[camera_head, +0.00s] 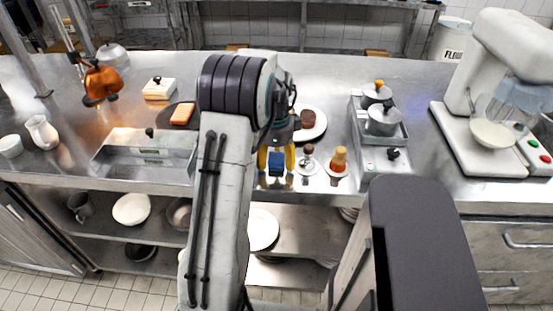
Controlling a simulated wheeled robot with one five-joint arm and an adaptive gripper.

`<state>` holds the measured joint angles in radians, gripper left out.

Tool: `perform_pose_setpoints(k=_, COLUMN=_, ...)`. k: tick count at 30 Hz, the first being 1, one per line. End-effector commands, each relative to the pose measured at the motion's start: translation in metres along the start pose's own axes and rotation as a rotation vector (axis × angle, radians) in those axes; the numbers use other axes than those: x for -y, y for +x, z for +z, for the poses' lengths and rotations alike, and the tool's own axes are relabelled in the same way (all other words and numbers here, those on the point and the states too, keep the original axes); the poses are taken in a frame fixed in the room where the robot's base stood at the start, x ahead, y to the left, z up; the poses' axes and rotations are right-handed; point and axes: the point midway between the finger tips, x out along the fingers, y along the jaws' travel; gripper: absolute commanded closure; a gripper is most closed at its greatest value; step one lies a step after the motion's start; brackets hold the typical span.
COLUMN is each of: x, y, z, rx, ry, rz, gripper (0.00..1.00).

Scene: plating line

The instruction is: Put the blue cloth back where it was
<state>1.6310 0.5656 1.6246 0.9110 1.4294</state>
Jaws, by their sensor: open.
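A small blue piece, which looks like the blue cloth (276,170), shows between the yellow fingers of my gripper (276,159). It is near the front edge of the steel counter (340,83). My gripper is open, with one finger to each side of the blue piece. My arm comes up from the bottom of the view and hides part of the counter behind it. I cannot tell whether the fingers touch the cloth or whether it rests on the counter.
Just right of my gripper stand a small stemmed item (308,164) and an orange-topped item (339,160). Behind them is a white plate (316,131) with a brown piece. Steel pots (384,121) stand farther right, beside a mixer (480,120). A steel tray (145,160) is left.

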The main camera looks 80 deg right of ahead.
Motion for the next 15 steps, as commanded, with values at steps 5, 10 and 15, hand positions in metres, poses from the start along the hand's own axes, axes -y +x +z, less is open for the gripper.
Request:
perform_pose_setpoints(k=5, x=0.001, y=-0.022, z=0.000, rx=-0.001, ry=0.000, rz=-0.005, gripper=0.39)
perform_pose_setpoints(k=10, x=0.001, y=-0.052, z=0.000, rx=-0.001, ry=0.000, rz=-0.006, gripper=0.39)
perform_pose_setpoints(k=15, x=0.001, y=-0.081, z=0.000, rx=-0.001, ry=0.000, rz=-0.005, gripper=0.39)
